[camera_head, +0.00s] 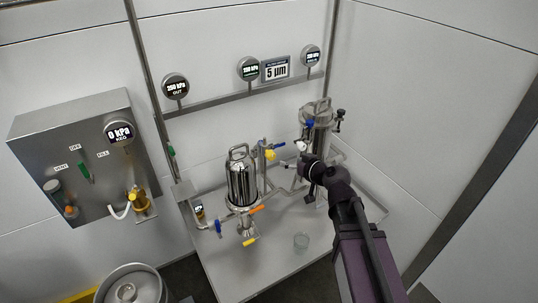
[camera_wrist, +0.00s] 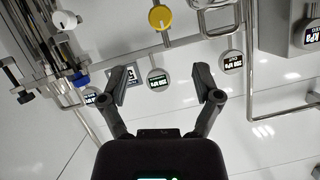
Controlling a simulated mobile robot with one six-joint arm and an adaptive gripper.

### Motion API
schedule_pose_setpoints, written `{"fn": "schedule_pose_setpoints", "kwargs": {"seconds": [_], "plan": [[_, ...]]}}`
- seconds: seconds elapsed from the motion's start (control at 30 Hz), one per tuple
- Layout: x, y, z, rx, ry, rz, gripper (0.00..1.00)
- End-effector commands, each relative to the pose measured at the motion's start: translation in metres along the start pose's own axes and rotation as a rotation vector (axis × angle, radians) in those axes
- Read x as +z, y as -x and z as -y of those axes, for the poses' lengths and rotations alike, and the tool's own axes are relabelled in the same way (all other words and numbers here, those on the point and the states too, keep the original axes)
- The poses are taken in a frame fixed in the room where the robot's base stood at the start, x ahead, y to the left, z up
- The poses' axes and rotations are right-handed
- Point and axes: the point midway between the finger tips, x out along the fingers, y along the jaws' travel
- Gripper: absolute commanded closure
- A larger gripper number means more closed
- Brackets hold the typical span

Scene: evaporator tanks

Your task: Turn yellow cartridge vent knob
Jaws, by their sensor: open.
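The round yellow vent knob (camera_head: 270,154) sits on piping between two steel cartridge housings in the head view. It also shows in the wrist view (camera_wrist: 160,17) at the top, with a dark slot or pointer mark on its face. My gripper (camera_head: 306,165) is to the right of the knob in the head view, in front of the right housing. In the wrist view, my gripper (camera_wrist: 164,86) has its two fingers spread wide with nothing between them. The knob is beyond the fingertips, apart from them and roughly centred.
The left steel housing (camera_head: 241,182) and the right housing (camera_head: 317,128) stand on a metal table (camera_head: 280,272). A white knob (camera_head: 301,146) is close to my gripper. Several gauges, including one (camera_head: 248,69), line the wall rail.

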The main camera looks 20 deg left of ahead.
Motion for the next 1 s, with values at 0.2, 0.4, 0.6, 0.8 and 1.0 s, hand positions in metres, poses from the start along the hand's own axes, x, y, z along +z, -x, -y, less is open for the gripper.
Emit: {"fn": "schedule_pose_setpoints", "kwargs": {"seconds": [0.2, 0.4, 0.6, 0.8, 1.0], "plan": [[0.001, -0.023, 0.0, -0.002, 0.001, 0.001, 0.18], [0.002, -0.052, -0.001, -0.002, 0.002, 0.001, 0.18], [0.002, -0.083, -0.001, -0.002, 0.001, 0.001, 0.18], [0.001, -0.11, 0.0, -0.002, 0.001, 0.0, 0.18], [0.001, -0.126, 0.001, -0.002, 0.001, 0.001, 0.18]]}}
